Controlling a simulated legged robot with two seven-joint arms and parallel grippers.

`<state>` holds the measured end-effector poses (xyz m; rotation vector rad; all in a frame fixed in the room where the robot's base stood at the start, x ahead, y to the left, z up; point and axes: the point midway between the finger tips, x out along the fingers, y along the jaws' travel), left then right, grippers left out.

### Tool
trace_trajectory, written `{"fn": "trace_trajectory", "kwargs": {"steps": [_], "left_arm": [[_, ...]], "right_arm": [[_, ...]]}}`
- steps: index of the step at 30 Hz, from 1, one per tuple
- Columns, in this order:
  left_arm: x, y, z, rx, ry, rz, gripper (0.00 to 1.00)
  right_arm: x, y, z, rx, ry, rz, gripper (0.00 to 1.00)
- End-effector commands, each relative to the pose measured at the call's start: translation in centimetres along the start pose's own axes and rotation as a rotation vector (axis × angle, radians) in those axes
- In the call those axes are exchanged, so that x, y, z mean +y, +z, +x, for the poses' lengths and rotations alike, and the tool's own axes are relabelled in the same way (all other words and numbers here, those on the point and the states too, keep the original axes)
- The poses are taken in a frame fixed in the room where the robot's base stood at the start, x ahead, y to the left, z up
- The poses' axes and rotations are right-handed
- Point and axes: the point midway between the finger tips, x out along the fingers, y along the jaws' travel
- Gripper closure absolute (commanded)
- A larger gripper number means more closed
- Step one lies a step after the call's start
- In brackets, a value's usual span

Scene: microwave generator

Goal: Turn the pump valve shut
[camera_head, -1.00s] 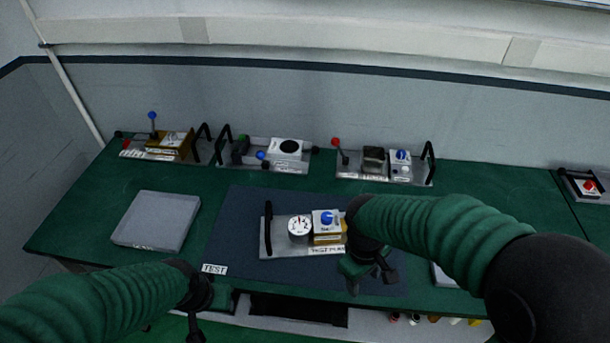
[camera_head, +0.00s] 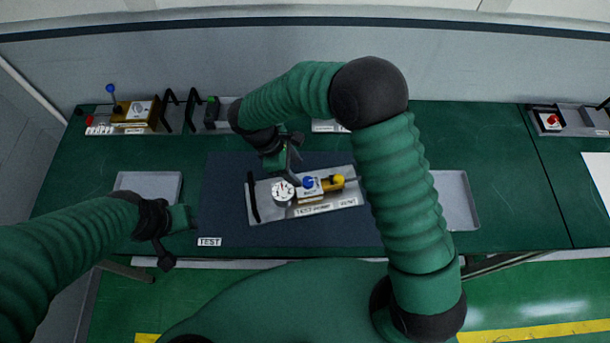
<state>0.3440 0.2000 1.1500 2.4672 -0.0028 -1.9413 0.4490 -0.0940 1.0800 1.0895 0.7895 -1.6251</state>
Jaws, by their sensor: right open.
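The test pump plate (camera_head: 262,211) lies on the dark test mat, slightly turned. It carries a round white dial gauge (camera_head: 283,191), a small white box with a blue knob (camera_head: 308,183), and a yellow part (camera_head: 338,179) on its right. I cannot tell from the labels which part is the pump valve. My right gripper (camera_head: 286,160) is open just behind and above the gauge and blue knob, apart from them as far as I can see. My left gripper (camera_head: 170,238) is left of the mat, away from the plate; its jaw opening is unclear.
The dark mat (camera_head: 225,190) has a TEST label. A grey tray (camera_head: 150,183) is at left and another (camera_head: 457,205) at right. A module with a blue-tipped lever (camera_head: 132,112) stands back left; one with a red button (camera_head: 552,121) is far right. My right arm hides the back middle.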

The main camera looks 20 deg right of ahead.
Motion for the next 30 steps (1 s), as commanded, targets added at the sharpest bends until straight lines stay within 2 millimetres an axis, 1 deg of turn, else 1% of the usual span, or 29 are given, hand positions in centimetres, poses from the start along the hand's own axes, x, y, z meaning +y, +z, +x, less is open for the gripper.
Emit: {"fn": "trace_trajectory", "kwargs": {"steps": [1,4,6,9,13,20,30], "left_arm": [[0.0,-0.2,-0.6,0.000,0.000,0.000,0.58],[0.0,-0.3,-1.1,0.001,0.000,0.000,0.58],[0.0,-0.4,-1.4,0.001,0.000,0.000,0.58],[0.0,-0.4,-1.7,0.001,0.000,0.000,0.58],[0.0,-0.5,-1.7,0.001,0.000,0.000,0.58],[0.0,-0.4,-1.7,0.000,0.000,0.000,0.58],[0.0,-0.4,-1.7,0.001,0.000,0.000,0.58]], "right_arm": [[-0.1,0.2,1.1,-0.003,-0.005,-0.001,0.48],[-0.1,0.2,3.6,-0.002,-0.005,-0.001,0.48],[-0.1,0.2,5.0,-0.001,-0.004,0.000,0.48],[-0.2,0.2,6.4,0.000,0.000,0.002,0.48],[-0.2,0.1,7.3,0.002,0.002,0.002,0.48],[0.0,0.0,7.5,0.002,0.002,0.002,0.48],[-0.1,0.1,7.4,0.001,0.003,0.002,0.93]]}}
